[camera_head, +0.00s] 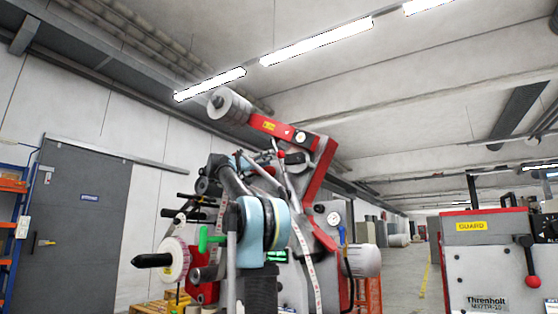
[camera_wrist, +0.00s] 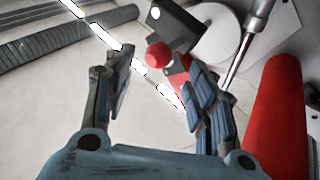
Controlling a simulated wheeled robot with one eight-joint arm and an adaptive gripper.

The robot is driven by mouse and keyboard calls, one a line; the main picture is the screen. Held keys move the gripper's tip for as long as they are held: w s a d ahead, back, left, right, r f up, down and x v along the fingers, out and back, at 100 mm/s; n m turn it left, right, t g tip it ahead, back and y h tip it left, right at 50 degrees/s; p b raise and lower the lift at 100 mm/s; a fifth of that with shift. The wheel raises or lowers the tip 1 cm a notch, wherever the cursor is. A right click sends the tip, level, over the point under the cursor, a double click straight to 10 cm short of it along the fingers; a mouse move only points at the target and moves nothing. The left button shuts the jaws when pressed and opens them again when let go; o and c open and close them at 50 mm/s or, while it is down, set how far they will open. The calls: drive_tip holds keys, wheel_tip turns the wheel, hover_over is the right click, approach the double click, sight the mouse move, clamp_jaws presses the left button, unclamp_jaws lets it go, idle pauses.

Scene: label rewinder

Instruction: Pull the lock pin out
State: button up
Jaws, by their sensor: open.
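A red round knob (camera_wrist: 158,55), which looks like the head of the lock pin, shows in the wrist view beside a dark grey block (camera_wrist: 178,24). My gripper (camera_wrist: 154,68) is open and empty, its two fingers apart with the knob seen between their tips, closer to the right finger. I cannot tell how far beyond the fingertips the knob is. In the head view my arm stands in front of the label rewinder (camera_head: 328,214) and hides part of it; I cannot make out the pin there.
A red cylinder (camera_wrist: 277,125) and a metal rod (camera_wrist: 246,40) lie close to the right of my gripper. The rewinder's red arm (camera_head: 318,170) carries a grey roll (camera_head: 230,106) at its upper end. A red-topped guard cabinet (camera_head: 488,260) stands at the right.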

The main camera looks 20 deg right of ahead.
sight(280, 152)
drive_tip(key=x, duration=0.7)
drive_tip(key=shift+d+r, duration=0.1)
drive_tip(key=shift+d, duration=0.1)
clamp_jaws()
drive_tip(key=shift+s+a, duration=1.05)
drive_tip(key=shift+a, duration=0.3)
unclamp_jaws()
drive_tip(key=shift+s, duration=0.1)
drive_tip(key=shift+a, duration=0.2)
drive_tip(key=v, duration=1.1)
drive_tip(key=shift+a+f, duration=0.25)
